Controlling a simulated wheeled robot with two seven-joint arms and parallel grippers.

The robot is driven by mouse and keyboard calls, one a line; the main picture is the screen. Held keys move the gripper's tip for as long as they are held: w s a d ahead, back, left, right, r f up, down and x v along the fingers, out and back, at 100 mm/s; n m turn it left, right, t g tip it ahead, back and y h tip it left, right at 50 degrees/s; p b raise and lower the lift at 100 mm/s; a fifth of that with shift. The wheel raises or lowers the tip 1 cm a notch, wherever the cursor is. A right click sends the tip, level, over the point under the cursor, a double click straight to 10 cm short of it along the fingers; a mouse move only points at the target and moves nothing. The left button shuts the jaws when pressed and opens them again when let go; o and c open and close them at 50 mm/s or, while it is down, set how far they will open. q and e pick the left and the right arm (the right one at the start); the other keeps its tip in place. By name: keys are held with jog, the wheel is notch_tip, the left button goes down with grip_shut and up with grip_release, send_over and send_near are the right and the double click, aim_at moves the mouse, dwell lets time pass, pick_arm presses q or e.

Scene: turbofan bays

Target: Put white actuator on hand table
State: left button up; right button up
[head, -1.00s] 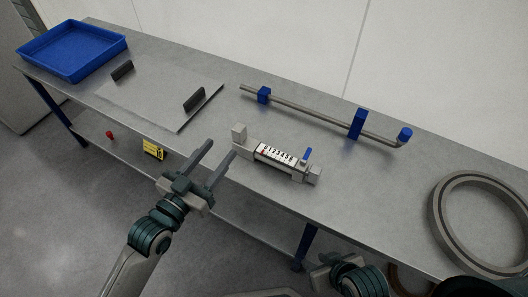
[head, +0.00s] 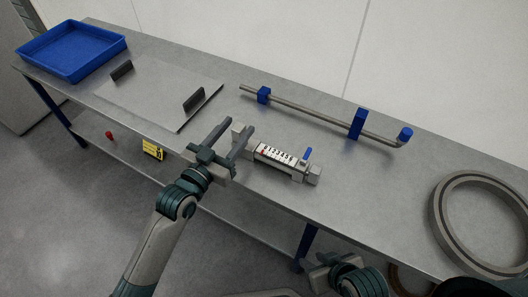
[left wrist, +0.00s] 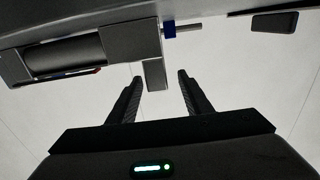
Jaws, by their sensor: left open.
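The white actuator (head: 272,154), a pale bar with a numbered label and a blue lever, lies on the grey workbench near its front edge. My left gripper (head: 240,124) is open at its left end, with the upright end block (head: 237,130) showing between the fingers in the head view. In the left wrist view, the actuator (left wrist: 130,42) is above the open fingers (left wrist: 160,77), and a grey tab hangs between their tips. I cannot tell whether they touch. My right gripper (head: 322,276) is low at the front, its jaws unclear. No separate hand table can be made out.
On the workbench (head: 225,185) are a blue tray (head: 70,32) at far left, a flat plate (head: 150,100) with two black handles, a pipe (head: 305,108) with blue fittings behind the actuator, and a large grey ring (head: 440,215) at right. A yellow sign (head: 153,149) is below.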

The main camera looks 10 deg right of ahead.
pick_arm(q)
jog(key=shift+f+x, duration=0.15)
jog(key=shift+x, duration=1.1)
jog(key=shift+f+x, duration=0.1)
jog(key=shift+x, duration=1.2)
jog(key=shift+s+d, duration=0.1)
jog(key=shift+d, duration=0.05)
jog(key=shift+c, duration=0.3)
grip_shut()
jog(key=shift+r, duration=0.1)
